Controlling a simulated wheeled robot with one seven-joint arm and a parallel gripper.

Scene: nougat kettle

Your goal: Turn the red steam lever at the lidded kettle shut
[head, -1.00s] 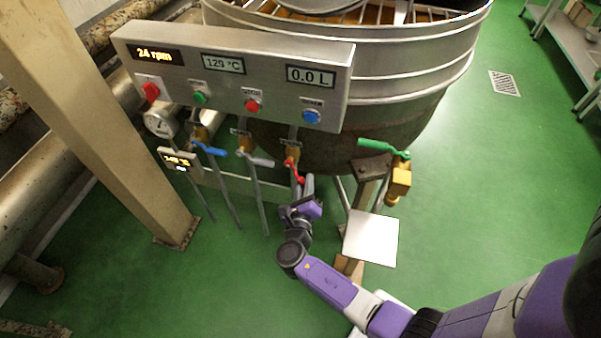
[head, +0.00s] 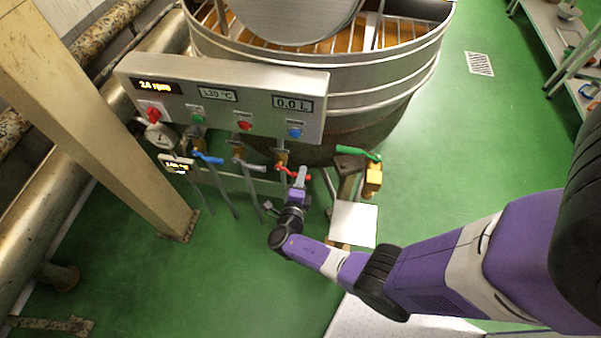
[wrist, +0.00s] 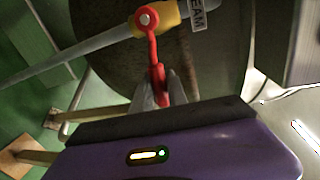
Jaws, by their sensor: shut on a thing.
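The red steam lever (head: 293,173) is on a brass valve under the right part of the control panel, in front of the kettle (head: 330,100). In the wrist view the red lever (wrist: 149,42) runs from its pivot on the yellow valve body down between my fingers, beside a tag reading "EAM". My gripper (wrist: 158,92) is shut on the lever's free end. In the head view my gripper (head: 300,178) reaches up to the lever from below, and the lever lies about level across its pipe. The fingers partly hide the grip.
A blue lever (head: 208,158) and a grey lever (head: 249,165) sit to the left on neighbouring pipes. A green-handled brass valve (head: 372,175) and a white plate (head: 354,223) are close on the right. The control panel (head: 225,120) hangs above.

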